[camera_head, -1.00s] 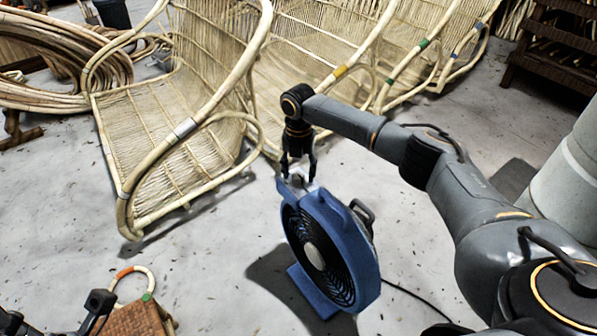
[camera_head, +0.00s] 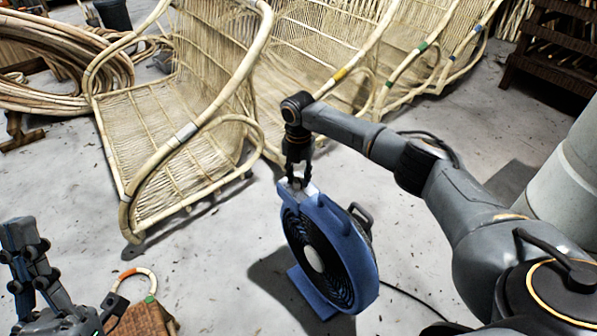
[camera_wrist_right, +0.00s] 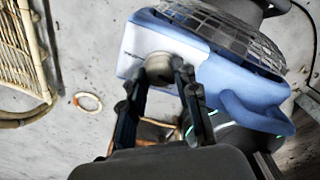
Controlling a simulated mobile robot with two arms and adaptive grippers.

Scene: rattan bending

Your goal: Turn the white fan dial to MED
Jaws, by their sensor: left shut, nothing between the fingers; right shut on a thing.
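The blue fan (camera_head: 328,252) stands tilted on the floor, its black grille facing front left. On top is a small white panel (camera_head: 311,188), also seen in the right wrist view (camera_wrist_right: 168,42). The grey dial (camera_wrist_right: 157,67) sits on that panel. My right gripper (camera_head: 297,176) points down from above. In the wrist view its fingers (camera_wrist_right: 160,76) are closed on the dial. The panel's markings are too small to read, so the dial's setting cannot be told. My left gripper (camera_head: 25,245) is shut and empty at the lower left, away from the fan.
Rattan chairs (camera_head: 185,130) stand behind the fan. Rattan coils (camera_head: 60,65) lie at the far left. The fan's cord (camera_head: 412,297) runs right. Floor between basket and fan is clear.

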